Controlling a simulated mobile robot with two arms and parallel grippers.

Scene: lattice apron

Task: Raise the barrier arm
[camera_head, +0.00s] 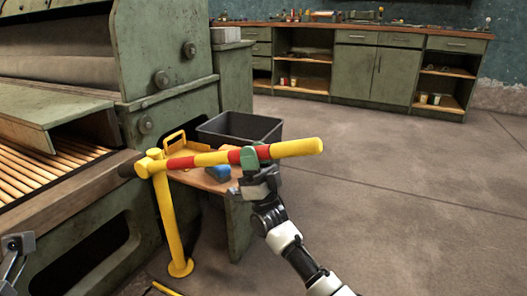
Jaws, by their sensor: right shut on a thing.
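The barrier arm (295,148) is a yellow bar with red bands in the middle of the head view. It lies roughly level, its free end to the right, tilted slightly up. Its left end meets a yellow post (168,220) that stands on a round foot on the floor. My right gripper (254,160) is shut on the bar, right of its middle, beside a red band. A green part wraps the bar at the jaws. My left gripper (17,245) shows only partly at the left edge; its jaws are unclear.
A green machine with a roller bed (45,175) stands at the left. Green cabinets (370,75) line the back wall. The floor (420,190) at the right is clear.

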